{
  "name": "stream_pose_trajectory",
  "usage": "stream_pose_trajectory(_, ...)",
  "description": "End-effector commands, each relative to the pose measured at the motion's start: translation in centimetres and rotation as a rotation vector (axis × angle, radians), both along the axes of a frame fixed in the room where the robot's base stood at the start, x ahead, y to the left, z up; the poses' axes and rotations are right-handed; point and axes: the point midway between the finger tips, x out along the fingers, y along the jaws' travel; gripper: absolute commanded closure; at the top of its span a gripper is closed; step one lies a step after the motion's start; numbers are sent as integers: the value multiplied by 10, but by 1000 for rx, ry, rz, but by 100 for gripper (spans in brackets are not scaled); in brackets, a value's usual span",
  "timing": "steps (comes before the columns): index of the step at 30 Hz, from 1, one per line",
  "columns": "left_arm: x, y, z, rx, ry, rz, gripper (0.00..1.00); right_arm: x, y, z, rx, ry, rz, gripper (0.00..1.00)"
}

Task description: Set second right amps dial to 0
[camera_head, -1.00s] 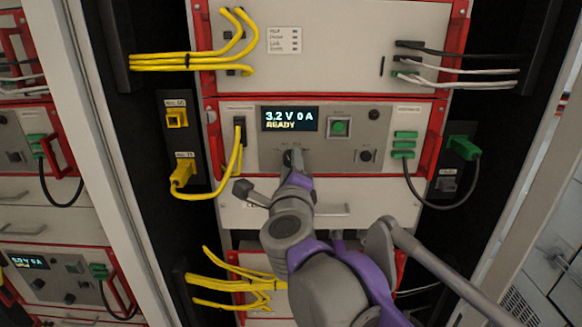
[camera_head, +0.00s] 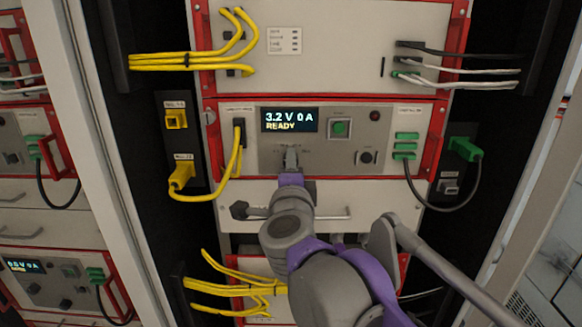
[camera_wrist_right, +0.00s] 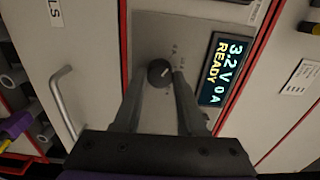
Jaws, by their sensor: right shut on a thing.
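The black round dial (camera_wrist_right: 160,73) sits on the grey panel beside the display in the right wrist view, with a light pointer mark on its face. My right gripper (camera_wrist_right: 160,76) is shut on this dial, a finger on either side. In the head view my right gripper (camera_head: 291,160) is at the panel just below the display, and it hides the dial. The display (camera_head: 290,120) reads 3.2 V 0 A READY; it also shows in the right wrist view (camera_wrist_right: 222,70). My left gripper is not in view.
A green button (camera_head: 339,128) and another black knob (camera_head: 366,157) are right of my gripper. Yellow cables (camera_head: 236,165) hang to the left, and a black cable with green plugs (camera_head: 466,149) is at the right. A drawer handle (camera_head: 330,213) sticks out below.

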Motion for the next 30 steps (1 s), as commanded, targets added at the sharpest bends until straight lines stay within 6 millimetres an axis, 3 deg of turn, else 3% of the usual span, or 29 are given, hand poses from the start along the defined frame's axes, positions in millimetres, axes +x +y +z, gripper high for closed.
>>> stream_pose_trajectory(9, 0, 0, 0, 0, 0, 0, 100, 0, 0, 0, -2, 0, -1, 100)
stream_pose_trajectory(10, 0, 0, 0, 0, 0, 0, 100, 0, 0, 0, -2, 0, -1, 56)
stream_pose_trajectory(15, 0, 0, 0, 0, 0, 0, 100, 0, 0, 0, -1, 0, 0, 29)
stream_pose_trajectory(25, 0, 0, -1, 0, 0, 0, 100, -4, 0, 0, 0, 0, 1, 29)
stream_pose_trajectory(30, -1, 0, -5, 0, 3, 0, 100, -29, 1, -1, 0, 1, 3, 29)
